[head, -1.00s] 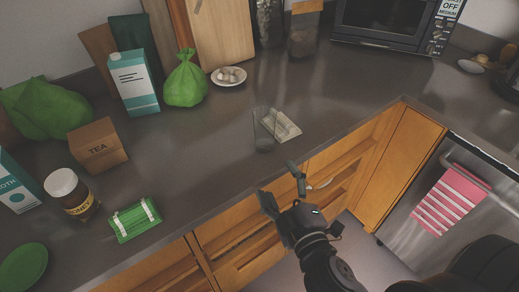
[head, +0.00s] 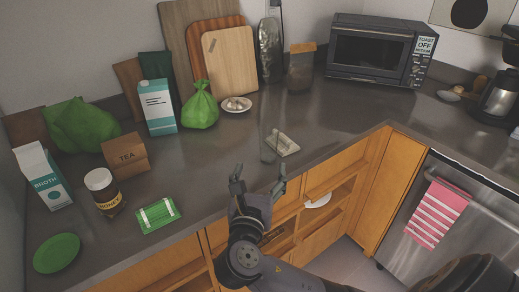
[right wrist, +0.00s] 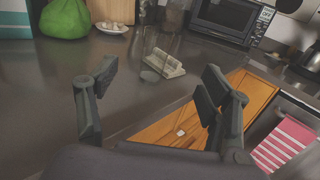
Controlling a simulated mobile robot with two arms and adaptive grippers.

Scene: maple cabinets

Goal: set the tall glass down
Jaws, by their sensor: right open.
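The tall glass (head: 268,151) is clear and hard to make out. It stands on the grey counter near its front edge, just left of a small pale packet; it also shows faintly in the right wrist view (right wrist: 150,74). My right gripper (head: 259,172) is open and empty, just in front of the glass at the counter edge. In the right wrist view its fingers (right wrist: 158,82) are spread wide, with the glass beyond them and apart from both. My left gripper is not in view.
The packet (head: 282,143) lies close beside the glass. A green-and-white packet (head: 158,214), honey jar (head: 103,191) and tea box (head: 126,153) are to the left. A plate of pale pieces (head: 236,105) and the microwave (head: 370,52) stand behind.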

